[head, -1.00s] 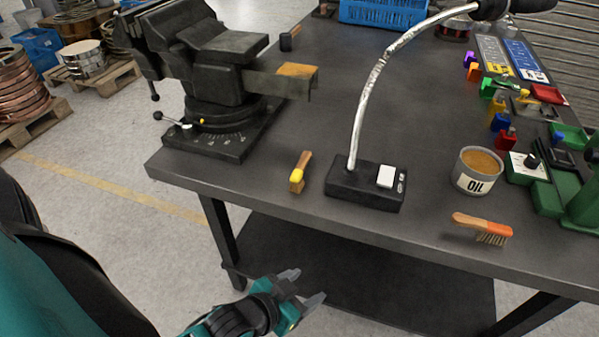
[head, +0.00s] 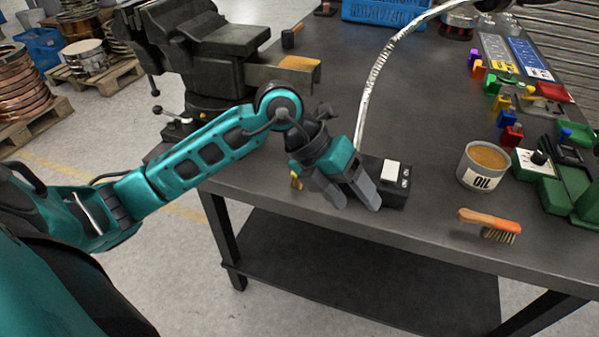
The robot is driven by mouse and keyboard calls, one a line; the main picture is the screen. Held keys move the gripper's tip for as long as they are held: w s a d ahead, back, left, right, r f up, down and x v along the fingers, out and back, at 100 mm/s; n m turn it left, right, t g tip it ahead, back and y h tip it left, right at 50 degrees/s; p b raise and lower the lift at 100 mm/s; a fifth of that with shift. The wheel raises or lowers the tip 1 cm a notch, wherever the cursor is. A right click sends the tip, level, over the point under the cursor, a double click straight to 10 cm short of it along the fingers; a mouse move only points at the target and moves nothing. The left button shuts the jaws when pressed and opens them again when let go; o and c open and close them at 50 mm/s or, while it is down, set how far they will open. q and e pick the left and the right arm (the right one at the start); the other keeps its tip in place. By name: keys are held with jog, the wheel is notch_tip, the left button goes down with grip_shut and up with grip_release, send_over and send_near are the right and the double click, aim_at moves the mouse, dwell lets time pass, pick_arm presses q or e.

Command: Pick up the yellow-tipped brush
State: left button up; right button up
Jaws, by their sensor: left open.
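The yellow-tipped brush (head: 296,182) lies on the dark workbench near its front edge, left of the lamp base. My left gripper (head: 358,204) is open and empty, over the front edge of the bench. Its fingers point down and to the right, in front of the lamp base and to the right of the brush. I cannot tell its exact height. A second brush, with an orange and wooden handle (head: 490,221), lies at the front right of the bench. My right gripper is not in view.
The lamp base (head: 396,184) with its bendy silver neck (head: 372,85) stands close to the left gripper. A large vise (head: 210,50) is behind my left arm. An OIL can (head: 482,166) stands to the right. Bench between lamp and can is clear.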

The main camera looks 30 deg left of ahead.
pick_arm(q)
jog(key=w+a+r+n+t+y, duration=0.1)
jog(key=w+a+r+y, duration=0.1)
jog(key=a+y, duration=0.35)
jog(key=w+a+r+n+t+y, duration=0.1)
jog(key=w+a+r+n+y, duration=0.15)
jog(key=a, duration=0.65)
jog(key=shift+m, duration=0.35)
jog(key=x, duration=0.4)
jog(key=b+x, duration=0.1)
jog(key=x, duration=0.3)
jog(key=s+x, duration=0.1)
jog(key=x, duration=0.4)
jog(key=shift+d+f+b, duration=0.1)
jog(key=shift+f+b, duration=0.1)
jog(key=shift+b, duration=0.1)
grip_shut()
jog(key=shift+r, duration=0.1)
notch_tip(320, 180, up, 20)
jog(key=p, duration=0.2)
